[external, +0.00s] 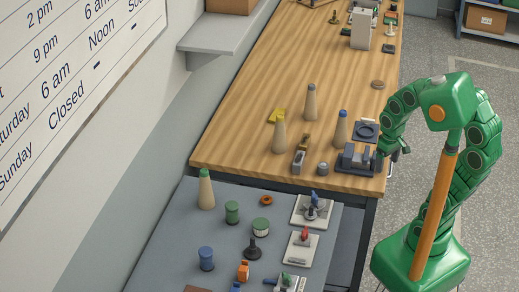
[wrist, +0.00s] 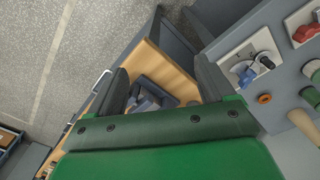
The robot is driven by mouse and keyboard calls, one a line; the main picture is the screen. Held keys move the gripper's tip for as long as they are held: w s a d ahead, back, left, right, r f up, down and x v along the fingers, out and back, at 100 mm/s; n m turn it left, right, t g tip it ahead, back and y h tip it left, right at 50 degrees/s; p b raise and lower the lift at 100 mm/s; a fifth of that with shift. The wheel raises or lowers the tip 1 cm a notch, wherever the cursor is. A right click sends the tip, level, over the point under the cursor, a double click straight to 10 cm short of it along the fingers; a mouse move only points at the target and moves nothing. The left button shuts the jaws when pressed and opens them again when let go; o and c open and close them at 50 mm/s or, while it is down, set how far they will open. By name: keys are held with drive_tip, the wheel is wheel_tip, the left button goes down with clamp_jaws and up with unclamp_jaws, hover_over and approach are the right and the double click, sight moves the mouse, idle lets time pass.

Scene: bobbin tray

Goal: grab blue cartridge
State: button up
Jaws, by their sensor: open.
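Several blue things show, and I cannot tell for certain which one is the cartridge. A dark slate-blue block with upright parts (external: 357,160) stands at the near right corner of the wooden bench. Slate-blue parts (wrist: 150,93) also show between my fingers in the wrist view, partly hidden by the gripper. A blue spool (external: 206,258) stands upright on the grey table. A tan cone with a blue top (external: 341,130) stands behind the dark block. My gripper (external: 394,151) is open and empty beside the dark block, at the bench's right edge; it also shows in the wrist view (wrist: 161,66).
The grey table (external: 180,225) in front holds green spools and white plates with fittings. The bench's middle is mostly clear.

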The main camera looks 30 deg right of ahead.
drive_tip(key=w+a+f+n+t+y, duration=0.1)
drive_tip(key=w+a+f+n+t, duration=0.1)
drive_tip(key=w+a, duration=0.5)
drive_tip(key=w+a+f+n+t+y, duration=0.1)
drive_tip(key=w+a+f+n+t, duration=0.1)
drive_tip(key=w+a, duration=0.55)
drive_tip(key=w+a+f+n+t+y, duration=0.1)
drive_tip(key=w+a, duration=0.1)
drive_tip(key=a, duration=0.6)
drive_tip(key=w+a+f+n+t+y, duration=0.1)
drive_tip(key=w+a+f+n+y, duration=0.15)
drive_tip(key=a, duration=0.55)
drive_tip(key=n+g+y, duration=0.2)
drive_tip(key=n+y, duration=0.3)
drive_tip(key=y, duration=0.3)
approach(207, 250)
drive_tip(key=x, duration=0.4)
drive_tip(key=shift+w+a+f, duration=0.1)
drive_tip(key=shift+a+f, duration=0.15)
drive_tip(key=shift+f, duration=0.1)
drive_tip(key=shift+x, duration=1.1)
drive_tip(key=shift+r+x, duration=0.2)
drive_tip(key=shift+x, duration=2.55)
drive_tip(key=shift+a, duration=0.1)
